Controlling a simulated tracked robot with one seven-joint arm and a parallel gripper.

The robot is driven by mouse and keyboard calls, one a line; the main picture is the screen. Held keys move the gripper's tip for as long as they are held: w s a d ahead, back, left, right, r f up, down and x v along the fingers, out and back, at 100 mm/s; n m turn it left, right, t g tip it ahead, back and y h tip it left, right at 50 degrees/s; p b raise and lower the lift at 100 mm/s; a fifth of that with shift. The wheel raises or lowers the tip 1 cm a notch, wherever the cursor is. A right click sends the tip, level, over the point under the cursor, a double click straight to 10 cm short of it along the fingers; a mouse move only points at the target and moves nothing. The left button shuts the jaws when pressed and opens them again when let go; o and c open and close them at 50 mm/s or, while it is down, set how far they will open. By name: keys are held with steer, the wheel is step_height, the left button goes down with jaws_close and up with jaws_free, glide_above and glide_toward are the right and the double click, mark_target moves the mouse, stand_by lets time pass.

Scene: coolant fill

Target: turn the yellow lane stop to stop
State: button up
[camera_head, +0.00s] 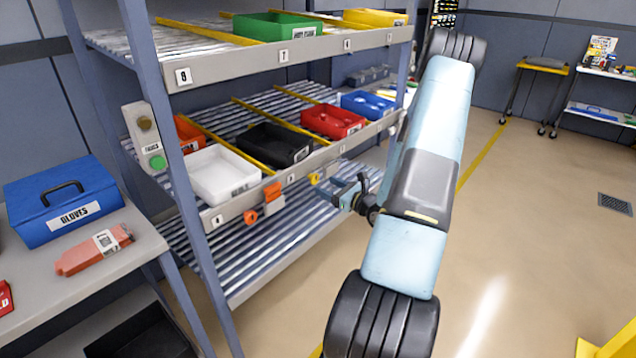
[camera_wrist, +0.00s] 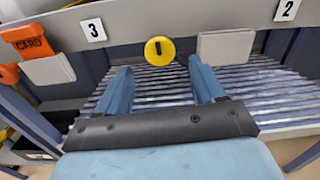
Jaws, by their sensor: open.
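In the head view the small yellow stop (camera_head: 315,179) shows on the middle shelf's front edge. My gripper (camera_wrist: 160,64) is open and empty. Its two blue fingers point at the rail, with the knob between them in the picture. In the head view my gripper (camera_head: 345,192) is just right of the stop. I cannot tell whether the fingers touch it.
An orange card holder (camera_wrist: 27,42) hangs on the rail to the left. Blank grey plates flank the knob. White (camera_head: 222,176), black (camera_head: 272,146), red (camera_head: 332,121) and blue (camera_head: 368,104) bins stand on the middle shelf. The floor to the right is clear.

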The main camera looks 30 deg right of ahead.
mark_target(316, 180)
steer(key=shift+x, duration=2.6)
jaws_close()
